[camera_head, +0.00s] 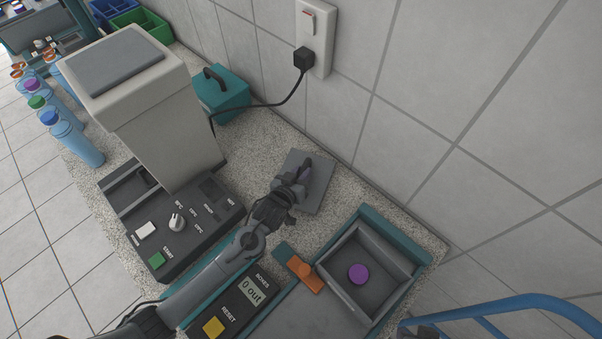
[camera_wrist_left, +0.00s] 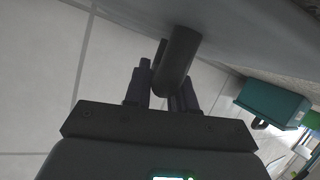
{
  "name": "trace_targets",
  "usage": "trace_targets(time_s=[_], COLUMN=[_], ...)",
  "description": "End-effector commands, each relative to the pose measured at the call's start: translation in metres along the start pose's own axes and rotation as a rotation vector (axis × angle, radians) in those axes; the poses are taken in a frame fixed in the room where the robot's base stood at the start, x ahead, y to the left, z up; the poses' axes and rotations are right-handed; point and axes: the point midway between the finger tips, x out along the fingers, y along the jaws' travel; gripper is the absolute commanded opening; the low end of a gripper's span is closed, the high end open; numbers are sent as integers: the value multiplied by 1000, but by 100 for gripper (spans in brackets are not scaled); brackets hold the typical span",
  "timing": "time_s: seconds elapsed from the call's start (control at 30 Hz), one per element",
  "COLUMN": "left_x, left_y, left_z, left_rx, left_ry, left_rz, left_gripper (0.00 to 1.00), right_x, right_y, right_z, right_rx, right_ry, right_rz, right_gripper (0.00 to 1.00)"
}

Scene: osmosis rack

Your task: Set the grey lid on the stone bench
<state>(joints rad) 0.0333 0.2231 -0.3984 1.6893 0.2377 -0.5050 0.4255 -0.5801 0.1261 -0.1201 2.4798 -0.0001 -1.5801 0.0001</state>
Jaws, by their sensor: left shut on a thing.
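The grey lid (camera_head: 321,188) is a flat square plate at the middle of the head view, over the stone bench (camera_head: 268,142) near the tiled wall. My left gripper (camera_head: 300,172) is shut on its dark handle. In the left wrist view my left gripper (camera_wrist_left: 162,82) has its fingers around the dark handle (camera_wrist_left: 181,55), and the lid's grey face (camera_wrist_left: 235,30) fills the top. I cannot tell whether the lid touches the bench or hangs just above it. My right gripper does not show.
A tall machine (camera_head: 165,130) stands left. A teal case (camera_head: 222,96) sits behind. A black cord (camera_head: 277,104) runs to the wall socket.

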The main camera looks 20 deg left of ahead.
Motion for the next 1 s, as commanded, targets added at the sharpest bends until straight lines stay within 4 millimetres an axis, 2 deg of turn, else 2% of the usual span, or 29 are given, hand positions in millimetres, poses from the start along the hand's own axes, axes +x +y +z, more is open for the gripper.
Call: trace_targets(time_s=[0.3,0.33,0.5,0.87,1.0], left_x=[1,1,1,-1,-15], left_y=[0,0,0,0,0], left_z=[2,3,2,-2,-1], left_rx=[-1,0,0,1,0], left_ry=[2,0,0,1,0], left_rz=[0,0,0,0,1], left_gripper=[0,28,50,50,50], right_x=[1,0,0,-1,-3], right_y=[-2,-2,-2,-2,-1], right_z=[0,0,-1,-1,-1], right_rx=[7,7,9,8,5], right_ry=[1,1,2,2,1], right_rz=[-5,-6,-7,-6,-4], right_gripper=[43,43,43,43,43])
